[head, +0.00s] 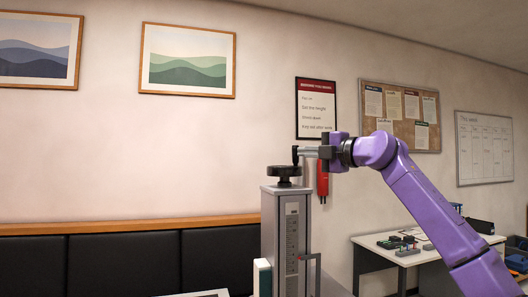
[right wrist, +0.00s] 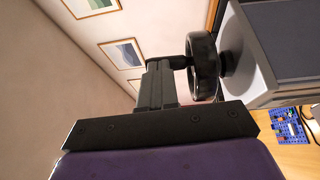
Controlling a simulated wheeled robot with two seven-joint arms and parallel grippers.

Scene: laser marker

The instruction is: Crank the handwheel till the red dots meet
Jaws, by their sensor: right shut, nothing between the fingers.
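The black handwheel (head: 284,172) sits on top of the grey column of the laser marker (head: 270,225). Its small upright crank handle (head: 295,157) stands at the wheel's right side. My right gripper (head: 303,151) reaches in from the right at the height of this handle. Its fingers are shut with nothing between them, and the tips are at or very close to the handle; I cannot tell if they touch. In the right wrist view the handwheel (right wrist: 205,65) and handle (right wrist: 181,62) lie just beyond the fingertips (right wrist: 160,64). No red dots show. My left gripper is out of view.
A desk (head: 420,249) with small coloured parts stands at the right behind my right arm. A dark padded bench back (head: 125,262) runs along the wall at the left. A red object (head: 323,180) hangs on the wall behind my gripper. The space above the handwheel is free.

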